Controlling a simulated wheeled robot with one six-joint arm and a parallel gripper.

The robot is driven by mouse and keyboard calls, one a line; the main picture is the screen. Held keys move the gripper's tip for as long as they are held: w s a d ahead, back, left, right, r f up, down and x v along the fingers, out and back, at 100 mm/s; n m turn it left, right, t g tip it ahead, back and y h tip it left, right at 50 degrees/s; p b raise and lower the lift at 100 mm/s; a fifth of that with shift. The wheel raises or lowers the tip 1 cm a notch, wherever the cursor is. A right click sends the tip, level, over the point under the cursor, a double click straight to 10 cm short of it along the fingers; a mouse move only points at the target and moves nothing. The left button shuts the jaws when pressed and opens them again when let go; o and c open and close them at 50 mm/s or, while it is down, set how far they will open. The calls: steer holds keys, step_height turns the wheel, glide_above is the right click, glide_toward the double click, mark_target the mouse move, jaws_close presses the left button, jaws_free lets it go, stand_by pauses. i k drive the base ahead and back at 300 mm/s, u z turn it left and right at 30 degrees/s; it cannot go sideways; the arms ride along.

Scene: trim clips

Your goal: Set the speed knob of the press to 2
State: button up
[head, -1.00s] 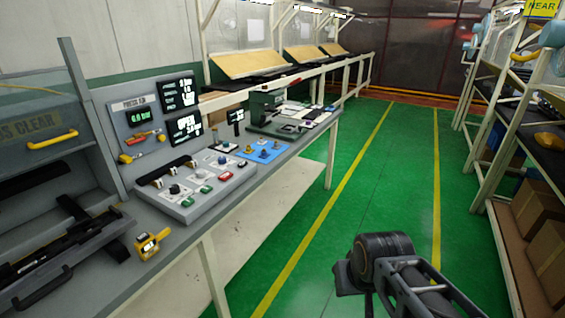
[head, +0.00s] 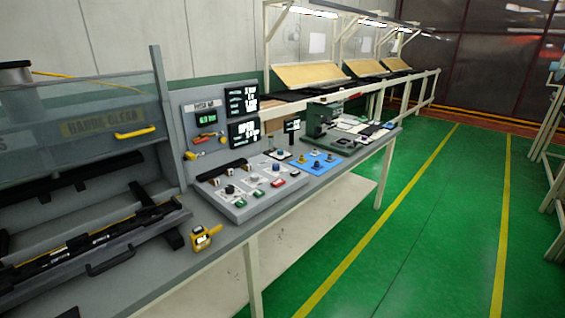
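The press (head: 85,115) stands at the left, with a clear guard marked "HANDS CLEAR" and a yellow handle. Beside it on the bench is a grey control box (head: 238,213) with several knobs, switches and red and green buttons on its sloped top. A grey upright panel with lit displays (head: 243,131) stands behind the box. My gripper is not in view.
A yellow device (head: 205,238) lies near the bench's front edge. A blue plate with knobs (head: 315,163) and a green machine (head: 325,118) stand farther right along the bench. The green floor (head: 400,260) to the right is clear.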

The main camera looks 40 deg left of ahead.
mark_target(275, 167)
steer(key=u, duration=0.15)
steer(key=i, duration=1.7)
steer(key=u, duration=1.05)
steer(key=i, duration=0.9)
steer(key=u, duration=1.45)
steer(key=i, duration=0.5)
steer(key=u, duration=0.5)
